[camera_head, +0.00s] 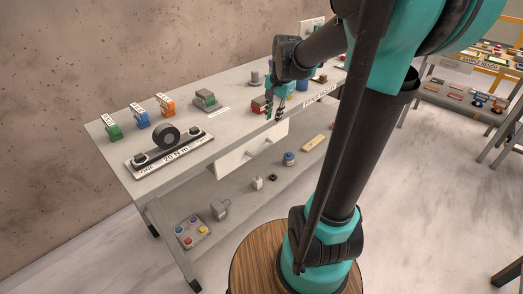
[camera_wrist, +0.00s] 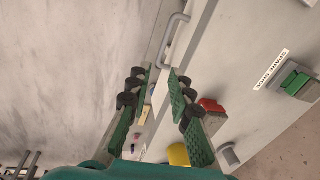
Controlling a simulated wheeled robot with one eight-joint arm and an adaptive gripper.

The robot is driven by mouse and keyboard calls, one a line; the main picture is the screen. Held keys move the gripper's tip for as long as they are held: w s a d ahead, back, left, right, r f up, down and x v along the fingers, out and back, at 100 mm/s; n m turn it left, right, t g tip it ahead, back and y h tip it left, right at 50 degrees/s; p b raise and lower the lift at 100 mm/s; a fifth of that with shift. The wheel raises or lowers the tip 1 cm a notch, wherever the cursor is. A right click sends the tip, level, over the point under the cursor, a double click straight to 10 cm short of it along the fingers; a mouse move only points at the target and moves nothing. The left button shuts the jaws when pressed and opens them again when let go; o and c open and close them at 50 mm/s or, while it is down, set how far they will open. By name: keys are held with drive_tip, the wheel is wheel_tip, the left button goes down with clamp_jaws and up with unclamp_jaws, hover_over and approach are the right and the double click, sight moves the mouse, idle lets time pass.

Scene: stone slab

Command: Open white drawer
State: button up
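The white drawer (camera_head: 237,159) is set under the front edge of the grey workbench, and its front panel shows below the tabletop. Its grey bar handle (camera_wrist: 173,40) shows in the wrist view just beyond my fingertips. My gripper (camera_head: 274,112) is near the bench's front edge, above the right part of the drawer front. In the wrist view my gripper (camera_wrist: 161,70) is open, with an empty gap between its green-padded fingers. The handle is ahead of this gap, and no contact shows. I cannot tell whether the drawer is fully shut.
The tabletop holds a torque fixture (camera_head: 168,146), coloured blocks (camera_head: 142,119), a grey-green device (camera_head: 205,99) and a red block (camera_head: 259,104) near my gripper. A lower shelf (camera_head: 240,205) carries small parts.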

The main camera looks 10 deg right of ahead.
sight(264, 148)
drive_tip(key=shift+m, duration=0.6)
drive_tip(key=w+f, duration=0.1)
drive_tip(key=f, duration=0.4)
drive_tip(key=w+a+f, duration=0.1)
drive_tip(key=f, duration=0.4)
drive_tip(key=w+a+f, duration=0.1)
drive_tip(key=f, duration=0.5)
drive_tip(key=shift+w+a, duration=0.15)
drive_tip(key=shift+w, duration=0.15)
drive_tip(key=shift+c, duration=0.6)
clamp_jaws()
